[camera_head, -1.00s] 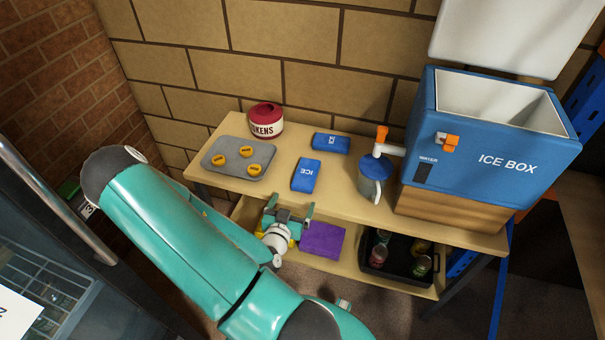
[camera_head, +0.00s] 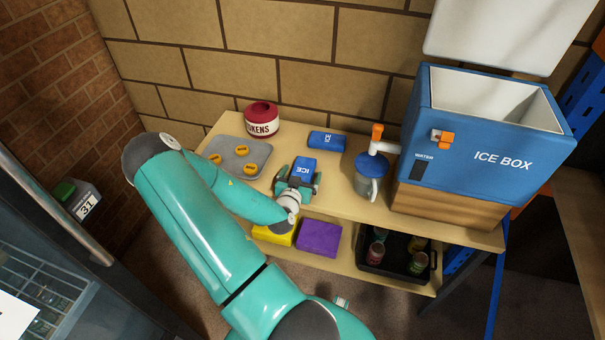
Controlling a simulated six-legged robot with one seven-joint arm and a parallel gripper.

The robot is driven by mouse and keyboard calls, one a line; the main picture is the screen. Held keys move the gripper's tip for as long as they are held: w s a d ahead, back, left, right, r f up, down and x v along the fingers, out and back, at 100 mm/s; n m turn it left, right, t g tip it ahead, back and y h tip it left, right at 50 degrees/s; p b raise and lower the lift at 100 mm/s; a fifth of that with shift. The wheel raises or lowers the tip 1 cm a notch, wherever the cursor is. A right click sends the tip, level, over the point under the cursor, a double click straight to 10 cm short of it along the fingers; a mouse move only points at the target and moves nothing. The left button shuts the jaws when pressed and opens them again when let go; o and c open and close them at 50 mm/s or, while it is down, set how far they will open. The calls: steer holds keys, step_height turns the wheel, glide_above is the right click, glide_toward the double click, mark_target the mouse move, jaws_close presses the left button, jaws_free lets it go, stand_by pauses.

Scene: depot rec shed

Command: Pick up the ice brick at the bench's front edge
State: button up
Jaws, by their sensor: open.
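Two blue ice bricks lie on the wooden bench (camera_head: 340,198). The front ice brick (camera_head: 302,168) is near the bench's front edge, its near end hidden by my gripper. The other ice brick (camera_head: 326,141) lies farther back, to the right. My gripper (camera_head: 299,177) is open at the front brick, with a finger on either side of its near part. I cannot tell whether the fingers touch it.
A grey tray (camera_head: 237,150) with yellow tokens and a red tub (camera_head: 261,119) stand to the left. A blue-lidded jug (camera_head: 371,175) and the open ice box (camera_head: 490,140) stand to the right. The lower shelf holds a yellow block (camera_head: 274,237), a purple block (camera_head: 319,238) and a black crate (camera_head: 398,268).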

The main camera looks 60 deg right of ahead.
steer(key=c, duration=1.3)
steer(key=shift+r, duration=0.1)
